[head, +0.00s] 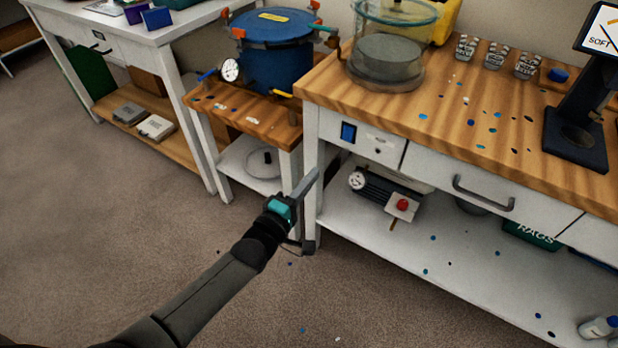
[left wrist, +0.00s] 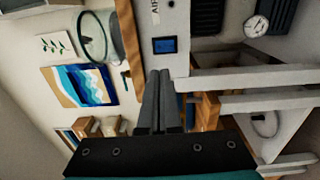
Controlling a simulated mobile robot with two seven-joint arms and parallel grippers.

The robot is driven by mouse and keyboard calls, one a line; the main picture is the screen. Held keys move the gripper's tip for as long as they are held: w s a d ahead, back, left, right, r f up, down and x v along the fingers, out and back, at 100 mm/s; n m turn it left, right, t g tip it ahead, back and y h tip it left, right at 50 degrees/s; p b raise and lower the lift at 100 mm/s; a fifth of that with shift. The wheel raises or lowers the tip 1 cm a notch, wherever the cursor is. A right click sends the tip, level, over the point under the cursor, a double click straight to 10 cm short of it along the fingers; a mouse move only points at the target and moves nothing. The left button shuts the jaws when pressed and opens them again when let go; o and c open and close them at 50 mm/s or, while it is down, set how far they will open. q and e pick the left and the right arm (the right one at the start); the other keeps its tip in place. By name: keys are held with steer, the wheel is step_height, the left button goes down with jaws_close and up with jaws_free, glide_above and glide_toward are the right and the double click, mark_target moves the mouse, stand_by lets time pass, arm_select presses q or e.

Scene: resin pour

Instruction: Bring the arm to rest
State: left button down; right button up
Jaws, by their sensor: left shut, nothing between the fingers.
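My left gripper (head: 308,182) is in the head view, low in front of the gap between the small cart and the long workbench. Its fingers are together with nothing between them. In the left wrist view the shut fingers (left wrist: 160,85) point up the picture toward the bench front. I cannot tell from these views whether the gripper touches the bench leg behind it. The left arm reaches in from the lower left of the head view. My right gripper is not in either view.
The workbench (head: 440,168) has a drawer handle (head: 484,196), a lower shelf with a pump (head: 388,190), and a glass chamber (head: 388,55) on top. A blue pressure pot (head: 275,52) stands on the cart. Carpet (head: 90,235) is open at the left.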

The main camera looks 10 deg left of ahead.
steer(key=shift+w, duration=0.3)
arm_select(q)
steer(key=s+a+f+m+g+y, duration=0.2)
steer(key=s+a+f+m+g, duration=0.3)
steer(key=f, duration=0.7)
steer(key=s+a+f+m+g+y, duration=0.2)
steer(key=s+f, duration=0.6)
steer(key=f, duration=0.3)
steer(key=s+a+f+m+g+y, duration=0.1)
steer(key=s+f+m+g, duration=0.3)
steer(key=s, duration=1)
steer(key=s+a+f+m+g+y, duration=0.1)
steer(key=s+a+f+m+g, duration=0.3)
steer(key=s+f, duration=0.6)
steer(key=s+m, duration=0.1)
steer(key=s, duration=0.2)
steer(key=shift+s+f+y, duration=0.15)
steer(key=shift+s+y, duration=0.15)
steer(key=shift+s, duration=0.05)
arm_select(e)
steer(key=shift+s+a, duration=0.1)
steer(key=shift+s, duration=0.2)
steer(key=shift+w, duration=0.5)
